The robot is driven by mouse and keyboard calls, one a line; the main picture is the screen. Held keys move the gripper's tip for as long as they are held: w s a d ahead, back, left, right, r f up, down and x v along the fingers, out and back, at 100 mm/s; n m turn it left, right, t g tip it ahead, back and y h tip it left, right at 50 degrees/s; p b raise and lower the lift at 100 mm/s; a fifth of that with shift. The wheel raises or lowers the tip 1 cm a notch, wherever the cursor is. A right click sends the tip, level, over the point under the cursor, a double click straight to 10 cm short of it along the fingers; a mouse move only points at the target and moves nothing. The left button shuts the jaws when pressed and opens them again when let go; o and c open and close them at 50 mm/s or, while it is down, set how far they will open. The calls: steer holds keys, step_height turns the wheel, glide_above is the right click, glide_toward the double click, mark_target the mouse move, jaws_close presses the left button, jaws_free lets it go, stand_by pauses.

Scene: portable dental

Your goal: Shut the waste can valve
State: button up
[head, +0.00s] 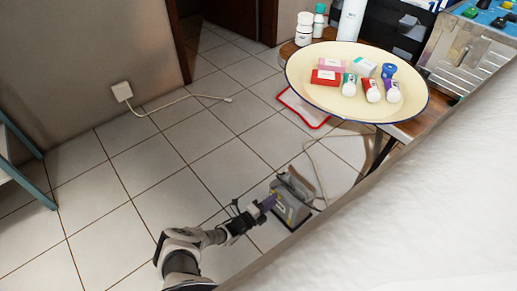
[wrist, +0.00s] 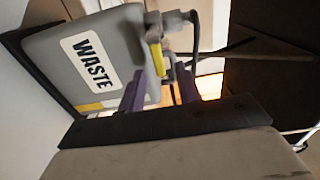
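The grey waste can (wrist: 80,58) fills the upper left of the wrist view, tilted in the picture, with a white "WASTE" label and a yellow strip. The valve is too small to make out there.
A round cream tray (head: 320,98) with bottles and boxes stands on a wooden table above and behind the can. A white padded surface (head: 410,210) covers the lower right.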

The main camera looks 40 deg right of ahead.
steer(key=s+a+p, duration=0.1)
steer(key=a, duration=1.1)
steer(key=shift+a, duration=0.35)
